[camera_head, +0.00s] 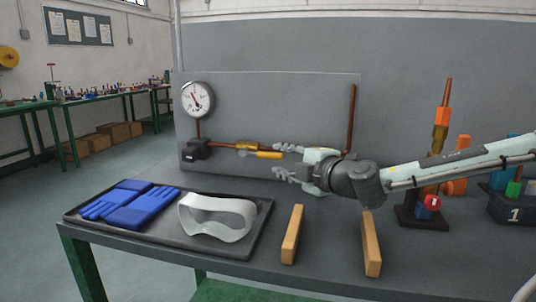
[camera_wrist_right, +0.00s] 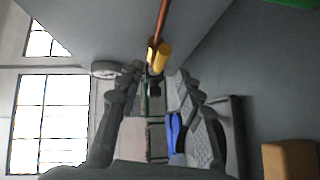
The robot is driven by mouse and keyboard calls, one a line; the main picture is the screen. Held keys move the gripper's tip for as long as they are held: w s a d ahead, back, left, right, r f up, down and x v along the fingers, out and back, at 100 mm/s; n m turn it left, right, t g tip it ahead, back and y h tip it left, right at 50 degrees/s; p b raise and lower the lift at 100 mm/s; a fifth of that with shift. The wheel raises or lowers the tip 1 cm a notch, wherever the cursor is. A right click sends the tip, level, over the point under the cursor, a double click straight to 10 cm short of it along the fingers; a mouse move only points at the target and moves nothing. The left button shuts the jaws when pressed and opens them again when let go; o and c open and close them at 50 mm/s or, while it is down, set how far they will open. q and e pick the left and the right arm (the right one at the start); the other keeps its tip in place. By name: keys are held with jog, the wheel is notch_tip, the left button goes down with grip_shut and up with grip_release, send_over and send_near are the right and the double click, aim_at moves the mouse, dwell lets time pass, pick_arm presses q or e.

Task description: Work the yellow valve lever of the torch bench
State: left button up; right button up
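The yellow valve (camera_head: 247,146) sits on the copper pipe along the bench's back panel, and its yellow lever (camera_head: 269,155) lies roughly along the pipe, pointing right. My right gripper (camera_head: 279,161) comes in from the right with its fingers spread above and below the lever's right end. In the right wrist view the lever (camera_wrist_right: 161,58) shows just beyond the gap between the open fingertips (camera_wrist_right: 157,78). I see no finger closed on it; whether a finger touches it I cannot tell. My left gripper is not in view.
A pressure gauge (camera_head: 198,98) and black block (camera_head: 196,150) are left of the valve. A dark tray (camera_head: 250,243) holds blue gloves (camera_head: 130,205) and white goggles (camera_head: 216,216). Two wooden blocks (camera_head: 292,235) (camera_head: 371,245) stand in front.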

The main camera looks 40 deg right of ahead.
aim_at(272, 157)
jog(key=shift+w+f, duration=0.15)
jog(key=shift+w, duration=0.3)
jog(key=shift+w+d+f+b, duration=0.1)
jog(key=shift+w+f+b, duration=0.05)
jog(key=shift+w, duration=0.25)
jog(key=shift+w+d+f+b, duration=0.1)
jog(key=shift+w+f+b, duration=0.05)
jog(key=shift+w, duration=0.85)
jog(key=shift+w+d+f+b, duration=0.15)
jog(key=shift+w+b, duration=0.35)
jog(key=shift+w, duration=0.3)
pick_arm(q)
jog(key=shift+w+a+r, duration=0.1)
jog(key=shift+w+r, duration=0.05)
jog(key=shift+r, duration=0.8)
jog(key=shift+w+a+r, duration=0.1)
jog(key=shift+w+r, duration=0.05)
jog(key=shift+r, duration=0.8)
pick_arm(e)
jog(key=shift+w, duration=0.7)
grip_shut()
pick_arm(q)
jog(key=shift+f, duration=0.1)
